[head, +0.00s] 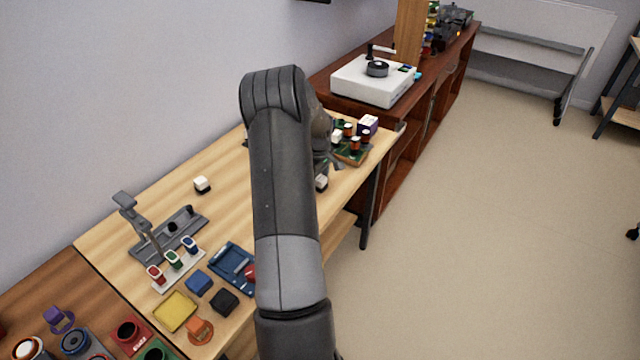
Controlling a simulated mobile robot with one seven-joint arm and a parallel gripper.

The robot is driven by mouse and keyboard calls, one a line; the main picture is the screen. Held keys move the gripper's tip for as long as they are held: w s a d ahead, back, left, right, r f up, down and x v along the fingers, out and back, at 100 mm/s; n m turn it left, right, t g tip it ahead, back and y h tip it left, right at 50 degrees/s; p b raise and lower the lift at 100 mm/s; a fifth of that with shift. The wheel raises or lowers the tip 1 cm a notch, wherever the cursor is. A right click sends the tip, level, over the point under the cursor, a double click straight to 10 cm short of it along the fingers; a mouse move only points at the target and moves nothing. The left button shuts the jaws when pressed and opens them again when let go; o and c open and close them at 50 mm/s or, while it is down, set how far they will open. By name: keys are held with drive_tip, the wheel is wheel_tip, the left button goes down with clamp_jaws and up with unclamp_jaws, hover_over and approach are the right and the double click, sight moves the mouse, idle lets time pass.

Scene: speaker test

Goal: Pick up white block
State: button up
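A small white block (202,184) with a dark lower part rests on the light wood table (225,215), left of my arm and clear of it. A second small white-topped block (321,182) stands just right of my arm, near the table's right edge. My gripper (330,166) is mostly hidden behind my own arm; a dark part of it shows close above this second block. I cannot tell whether it touches that block or whether its fingers are open or shut.
A green board with several small parts (352,153) and a purple-and-white block (368,124) lie past the gripper. A white turntable (372,82) sits on the cabinet behind.

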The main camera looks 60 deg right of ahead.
sight(320, 177)
drive_tip(key=c, duration=0.9)
drive_tip(key=shift+r, duration=0.15)
drive_tip(key=shift+c, duration=0.2)
drive_tip(key=shift+r, duration=0.25)
drive_tip(key=r, duration=0.4)
drive_tip(key=shift+s, duration=0.25)
drive_tip(key=s+r, duration=0.6)
drive_tip(key=s, duration=0.5)
drive_tip(key=shift+d+r, duration=0.15)
drive_tip(key=shift+d, duration=0.25)
